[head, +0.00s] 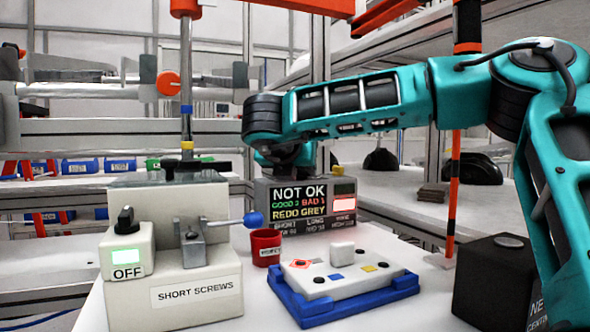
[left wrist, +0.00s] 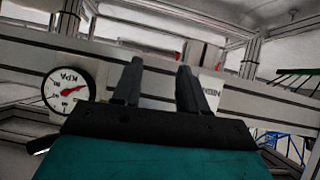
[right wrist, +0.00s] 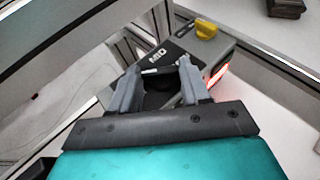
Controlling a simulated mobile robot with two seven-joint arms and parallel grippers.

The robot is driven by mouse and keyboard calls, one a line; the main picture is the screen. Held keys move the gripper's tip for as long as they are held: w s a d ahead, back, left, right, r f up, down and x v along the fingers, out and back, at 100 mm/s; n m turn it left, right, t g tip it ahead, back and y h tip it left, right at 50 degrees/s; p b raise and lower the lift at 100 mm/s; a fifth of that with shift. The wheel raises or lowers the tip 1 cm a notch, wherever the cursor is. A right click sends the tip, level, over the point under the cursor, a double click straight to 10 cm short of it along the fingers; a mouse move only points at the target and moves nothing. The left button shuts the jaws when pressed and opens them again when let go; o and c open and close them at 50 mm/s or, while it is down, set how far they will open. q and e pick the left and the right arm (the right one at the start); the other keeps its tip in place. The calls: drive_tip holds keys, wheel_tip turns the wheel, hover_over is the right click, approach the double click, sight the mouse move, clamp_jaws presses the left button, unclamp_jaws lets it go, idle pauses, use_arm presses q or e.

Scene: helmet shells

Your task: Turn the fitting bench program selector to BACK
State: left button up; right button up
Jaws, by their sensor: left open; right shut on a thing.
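The fitting bench has a grey display box (head: 262,200) whose screen (head: 298,202) reads NOT OK, GOOD 3, BAD 1, REDO GREY. My right arm reaches over to the back of this box, and the box hides the gripper's tips in the head view. In the right wrist view my right gripper (right wrist: 158,78) is closed around a dark knob (right wrist: 157,97), apparently the program selector. A black label (right wrist: 155,55) beside it appears to read MID. The knob's pointer is hidden. My left gripper (left wrist: 158,68) is open and empty in the left wrist view, outside the head view.
In front are a red cup (head: 266,247) and a blue tray (head: 345,307) with a white plate. A SHORT SCREWS machine (head: 170,270) with an OFF switch stands left, a black box (head: 492,285) right.

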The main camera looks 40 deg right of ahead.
drive_tip(key=shift+s+d+n+t+y, duration=0.1)
drive_tip(key=shift+s+n+t+y, duration=0.05)
drive_tip(key=shift+n+t+y, duration=0.4)
drive_tip(key=shift+n, duration=0.25)
drive_tip(key=o, duration=1.1)
drive_tip(key=shift+c, duration=0.2)
drive_tip(key=v, duration=1.3)
drive_tip(key=shift+d, duration=0.2)
drive_tip(key=shift+s+a, duration=0.1)
drive_tip(key=shift+s, duration=0.1)
